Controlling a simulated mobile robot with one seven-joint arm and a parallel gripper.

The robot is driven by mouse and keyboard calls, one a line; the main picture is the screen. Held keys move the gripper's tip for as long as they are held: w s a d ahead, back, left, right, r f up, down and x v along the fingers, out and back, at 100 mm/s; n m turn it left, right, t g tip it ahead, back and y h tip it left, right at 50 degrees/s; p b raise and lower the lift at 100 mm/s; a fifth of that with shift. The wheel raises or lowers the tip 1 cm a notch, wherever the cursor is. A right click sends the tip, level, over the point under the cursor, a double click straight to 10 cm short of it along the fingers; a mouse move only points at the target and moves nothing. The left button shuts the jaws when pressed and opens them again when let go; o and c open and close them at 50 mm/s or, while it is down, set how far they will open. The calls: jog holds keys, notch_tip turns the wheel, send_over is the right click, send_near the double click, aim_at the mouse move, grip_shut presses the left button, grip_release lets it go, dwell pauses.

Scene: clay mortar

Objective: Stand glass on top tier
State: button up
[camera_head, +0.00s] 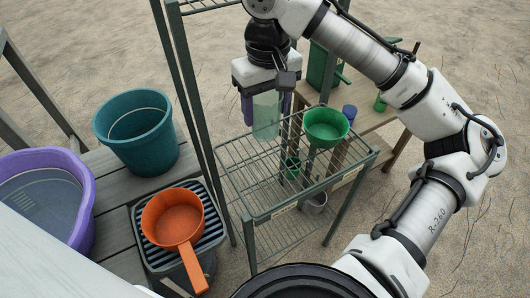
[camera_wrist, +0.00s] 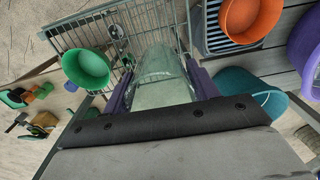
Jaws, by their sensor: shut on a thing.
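My gripper (camera_head: 266,104) points down and is shut on a clear, pale green glass (camera_head: 266,122), with a purple finger on each side of it. The glass is upright in the head view, its lower end over the far part of the wire tier (camera_head: 250,182). I cannot tell whether it touches the wires. In the wrist view the glass (camera_wrist: 162,82) lies between the fingers, with the wire rack (camera_wrist: 97,28) beyond it. A green bowl (camera_head: 326,125) is at the tier's right side; it also shows in the wrist view (camera_wrist: 86,68).
Tall green posts (camera_head: 186,100) rise left of the tier, with wire bars (camera_head: 208,6) at their top. Left are a teal bucket (camera_head: 136,143), an orange pan (camera_head: 172,222) and a purple tub (camera_head: 76,200). A wooden bench (camera_head: 362,120) stands behind. The tier's front left is bare.

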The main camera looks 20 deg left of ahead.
notch_tip(320, 180, down, 14)
jog(key=shift+f+p, duration=0.25)
jog(key=shift+p, duration=0.05)
jog(key=shift+f, duration=0.1)
jog(key=shift+f, duration=0.15)
jog(key=o, duration=1.1)
